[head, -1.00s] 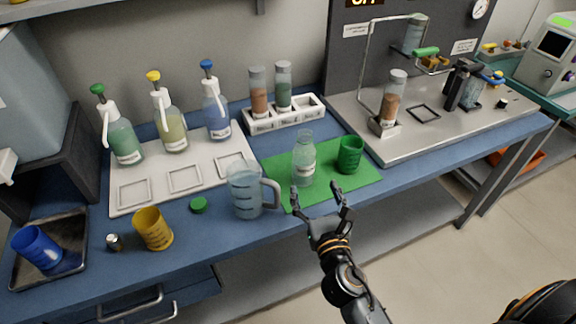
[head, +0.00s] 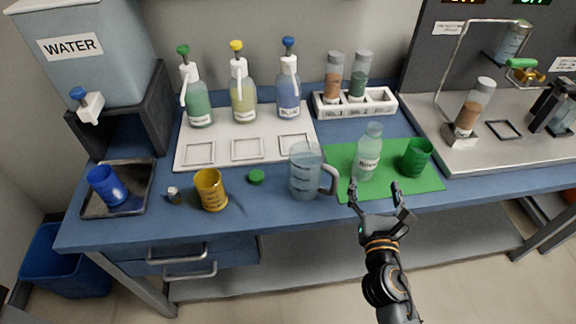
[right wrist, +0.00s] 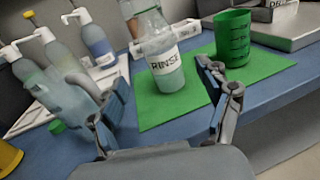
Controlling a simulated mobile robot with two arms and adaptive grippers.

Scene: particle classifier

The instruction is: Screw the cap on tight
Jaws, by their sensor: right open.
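The clear bottle marked RINSE (head: 367,158) stands upright on the green mat (head: 340,188); its top looks open. It also shows in the right wrist view (right wrist: 168,75). A round green cap (head: 257,177) lies loose on the blue bench, left of the measuring jug; it shows at the left of the right wrist view (right wrist: 56,126). My right gripper (head: 376,196) is open and empty just in front of the bottle and the mat, its fingers pointing toward the bottle. In the right wrist view the bottle appears between the spread fingers (right wrist: 158,85). My left gripper is not in view.
The clear jug (head: 304,172) stands between cap and bottle. A green cup (head: 416,157) is right of the bottle. A yellow cup (head: 210,190) and small vial (head: 173,195) stand left of the cap. Pump bottles stand on a white tray (head: 222,158) behind.

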